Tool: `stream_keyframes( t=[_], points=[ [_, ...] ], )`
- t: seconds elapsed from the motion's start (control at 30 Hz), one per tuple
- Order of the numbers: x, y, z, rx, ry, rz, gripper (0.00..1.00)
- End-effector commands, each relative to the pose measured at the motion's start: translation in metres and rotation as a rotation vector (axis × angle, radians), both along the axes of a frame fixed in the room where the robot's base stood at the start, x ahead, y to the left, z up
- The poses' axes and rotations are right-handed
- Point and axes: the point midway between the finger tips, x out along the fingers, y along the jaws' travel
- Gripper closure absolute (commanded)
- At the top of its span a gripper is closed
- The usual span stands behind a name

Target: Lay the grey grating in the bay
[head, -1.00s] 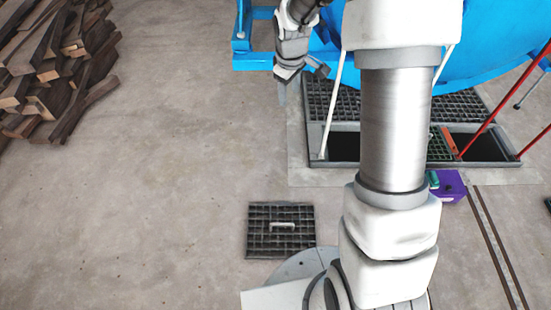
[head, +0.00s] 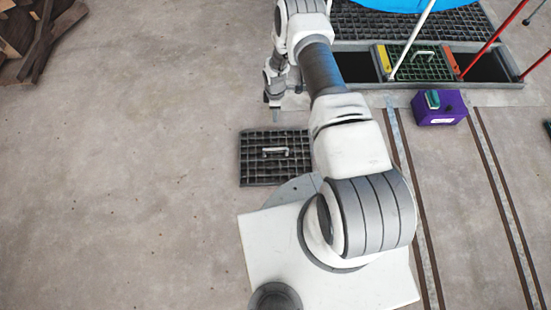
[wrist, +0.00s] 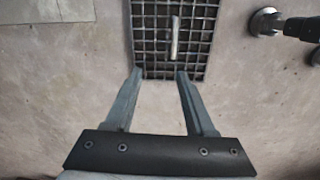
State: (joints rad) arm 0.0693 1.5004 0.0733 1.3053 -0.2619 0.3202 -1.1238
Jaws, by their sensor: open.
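The grey grating (head: 274,181), a square dark mesh with a pale bar handle (head: 275,150), lies flat on the floor in front of my base. It also shows at the top of the wrist view (wrist: 145,42), its handle (wrist: 175,37) upright in the picture. My gripper (head: 272,108) is above the floor beyond the grating in the head view. In the wrist view my gripper (wrist: 160,74) is open and empty, its fingertips overlapping the grating's near edge. Two dark open bays, a left one (head: 358,66) and a right one (head: 485,67), flank a green grating (head: 420,66) in a floor pit.
A purple box (head: 440,110) with a green top stands before the pit. Red poles (head: 495,42) and a white pole (head: 412,38) cross it. Rails (head: 405,180) run along the floor at right. Lumber (head: 30,30) lies far left. Floor left of the grating is clear.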

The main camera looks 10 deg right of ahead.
Motion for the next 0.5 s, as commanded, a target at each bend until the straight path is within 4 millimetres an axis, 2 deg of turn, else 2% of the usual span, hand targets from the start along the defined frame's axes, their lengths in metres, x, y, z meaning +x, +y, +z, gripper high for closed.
stream_keyframes(
  t=[0.03,0.1,0.37,0.5],
  points=[
    [-0.008,0.001,-0.023,0.003,0.010,0.017,0.45],
    [-0.017,0.002,-0.041,0.006,0.017,0.038,0.45],
    [-0.029,0.003,-0.078,0.009,0.027,0.069,0.45],
    [-0.029,0.003,-0.108,0.009,0.027,0.069,0.45]
  ],
)
